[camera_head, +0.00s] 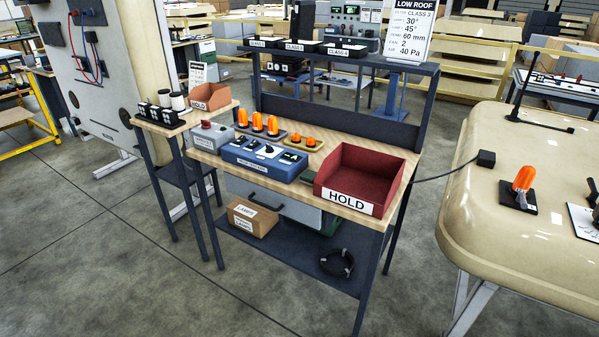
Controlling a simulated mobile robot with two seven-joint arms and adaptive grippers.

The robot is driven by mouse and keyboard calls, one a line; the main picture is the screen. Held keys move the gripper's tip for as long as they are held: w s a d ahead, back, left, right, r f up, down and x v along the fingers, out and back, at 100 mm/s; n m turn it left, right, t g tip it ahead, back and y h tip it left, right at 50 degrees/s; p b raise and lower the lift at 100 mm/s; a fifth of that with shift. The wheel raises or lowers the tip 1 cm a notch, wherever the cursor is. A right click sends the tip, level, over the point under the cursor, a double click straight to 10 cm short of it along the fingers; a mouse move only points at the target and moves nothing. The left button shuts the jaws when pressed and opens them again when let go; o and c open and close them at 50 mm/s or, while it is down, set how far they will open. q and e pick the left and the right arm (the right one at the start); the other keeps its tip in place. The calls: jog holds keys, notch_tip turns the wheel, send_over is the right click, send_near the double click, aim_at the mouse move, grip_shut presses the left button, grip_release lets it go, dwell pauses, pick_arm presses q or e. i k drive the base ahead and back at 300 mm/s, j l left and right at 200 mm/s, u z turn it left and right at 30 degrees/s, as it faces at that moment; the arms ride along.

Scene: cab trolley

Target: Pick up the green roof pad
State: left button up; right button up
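I cannot make out a green roof pad in this view. Black bins with CLASS labels, such as the front one (345,50), stand on the upper shelf of the bench, and I cannot tell what they hold. A dark green object (327,228) shows partly under the worktop, mostly hidden by the drawer and bench frame, and I cannot tell what it is. The cream cab roof (480,215) at the right carries an orange beacon (524,178) on a black base. Neither of my grippers is in view.
The workbench (225,165) holds a red HOLD bin (362,170), a blue control box (263,158) and several orange beacons (257,123). A side stand (145,122) with an orange-brown bin (210,97) adjoins its left. Floor in front (130,270) is clear.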

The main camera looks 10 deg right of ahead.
aim_at(308, 177)
jog(key=i+j, duration=0.2)
jog(key=i+j+z, duration=0.1)
jog(key=j, duration=0.3)
jog(key=i+j, duration=0.3)
